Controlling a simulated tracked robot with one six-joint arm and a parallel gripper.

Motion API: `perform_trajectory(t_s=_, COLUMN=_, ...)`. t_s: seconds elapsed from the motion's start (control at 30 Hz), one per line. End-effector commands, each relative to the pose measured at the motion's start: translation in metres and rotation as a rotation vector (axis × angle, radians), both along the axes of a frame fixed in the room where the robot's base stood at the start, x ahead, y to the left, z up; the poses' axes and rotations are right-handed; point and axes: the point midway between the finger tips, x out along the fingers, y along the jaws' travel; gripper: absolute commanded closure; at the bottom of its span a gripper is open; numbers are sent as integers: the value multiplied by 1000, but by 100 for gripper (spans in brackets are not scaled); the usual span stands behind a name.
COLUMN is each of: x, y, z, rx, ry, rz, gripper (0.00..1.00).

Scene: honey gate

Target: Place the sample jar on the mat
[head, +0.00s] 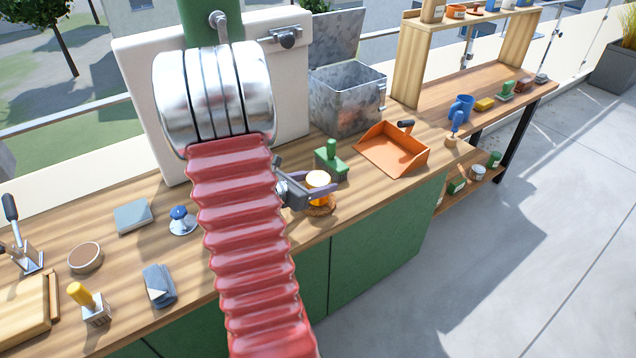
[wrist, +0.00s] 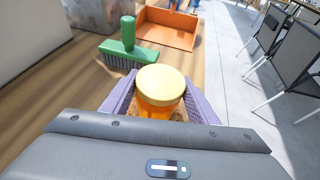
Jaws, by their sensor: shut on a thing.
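The sample jar (head: 318,181) is small and amber with a yellow lid. It stands upright between the fingers of my gripper (head: 313,190), which is shut on it. In the wrist view the jar (wrist: 161,88) shows between the two purple fingers of my gripper (wrist: 160,103). The mat (head: 322,210) is a round brown woven piece on the wooden counter, directly below the jar. Only its near edge shows in the head view. I cannot tell whether the jar's base touches the mat.
A green brush (head: 331,162) stands just behind the jar, with an orange dustpan (head: 394,148) to its right. A metal box (head: 347,100) is at the back. The counter's front edge is close to the mat. My red arm sleeve hides part of the counter.

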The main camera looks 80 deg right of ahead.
Motion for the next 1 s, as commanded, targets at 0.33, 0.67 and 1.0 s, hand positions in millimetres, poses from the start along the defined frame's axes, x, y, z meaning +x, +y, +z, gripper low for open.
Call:
perform_trajectory(t_s=0.33, x=1, y=0, z=-3, rx=-3, ry=0, rz=1, gripper=81)
perform_trajectory(t_s=0.67, x=1, y=0, z=-5, rx=0, ry=-1, rz=2, gripper=31)
perform_trajectory(t_s=1.0, x=1, y=0, z=-4, rx=-2, ry=-1, rz=1, gripper=28)
